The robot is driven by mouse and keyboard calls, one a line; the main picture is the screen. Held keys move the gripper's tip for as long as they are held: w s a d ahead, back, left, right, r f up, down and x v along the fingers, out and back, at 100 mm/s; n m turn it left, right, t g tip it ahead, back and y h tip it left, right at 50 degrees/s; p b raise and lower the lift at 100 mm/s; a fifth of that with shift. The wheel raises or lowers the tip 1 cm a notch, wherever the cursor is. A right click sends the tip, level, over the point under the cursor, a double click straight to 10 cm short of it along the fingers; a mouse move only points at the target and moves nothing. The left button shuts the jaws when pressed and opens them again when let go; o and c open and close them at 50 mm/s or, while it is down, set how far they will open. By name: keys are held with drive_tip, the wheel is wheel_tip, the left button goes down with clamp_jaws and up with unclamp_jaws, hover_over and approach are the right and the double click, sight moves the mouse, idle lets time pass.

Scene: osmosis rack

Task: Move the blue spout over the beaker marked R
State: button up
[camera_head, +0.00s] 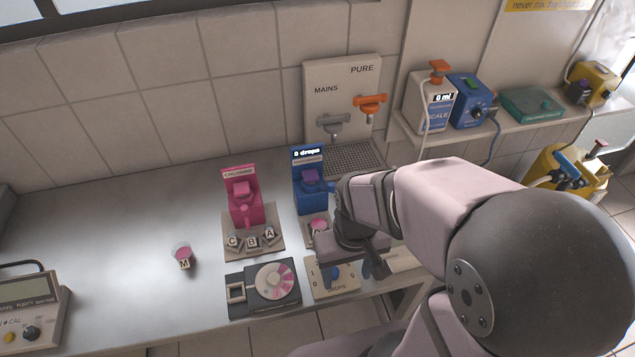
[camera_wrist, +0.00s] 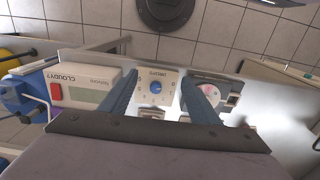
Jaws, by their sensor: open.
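The blue dispenser (camera_head: 312,190) stands on the bench in the head view, with a purple block on it and a display reading in drops. Part of it is hidden behind my arm, so I cannot tell which way its spout points. A small beaker with pink contents (camera_head: 318,226) stands below it, partly hidden, its letter not clear. I cannot make out a beaker marked R. My gripper (camera_head: 346,276) is open and empty above the drops dial plate (camera_head: 320,287). In the wrist view the open fingers (camera_wrist: 157,78) flank the dial's blue knob (camera_wrist: 156,87).
A pink dispenser (camera_head: 243,195) stands left, with beakers C, B and A before it. Beaker M (camera_head: 183,257) stands alone with clear bench around it. A black device with a pink-and-white disc (camera_head: 273,281) sits left of the dial. Taps (camera_head: 370,105) are behind.

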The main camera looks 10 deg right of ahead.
drive_tip(key=shift+f, duration=0.1)
drive_tip(key=c, duration=0.5)
wheel_tip(320, 180, down, 6)
drive_tip(key=d+m+b, duration=0.1)
drive_tip(key=d+b, duration=0.1)
drive_tip(key=b, duration=0.2)
drive_tip(key=shift+c, duration=0.2)
drive_tip(key=w+d+b, duration=0.2)
drive_tip(key=w, duration=0.6)
drive_tip(key=w+r+n+t, duration=0.1)
drive_tip(key=w+r, duration=0.3)
drive_tip(key=w, duration=0.4)
drive_tip(key=w+d+r+n+t, duration=0.1)
drive_tip(key=w+r+t, duration=0.2)
drive_tip(key=w+r, duration=0.2)
drive_tip(key=w, duration=0.3)
drive_tip(key=shift+w+r+t, duration=0.2)
drive_tip(key=shift+w+t, duration=0.05)
drive_tip(key=shift+t, duration=0.05)
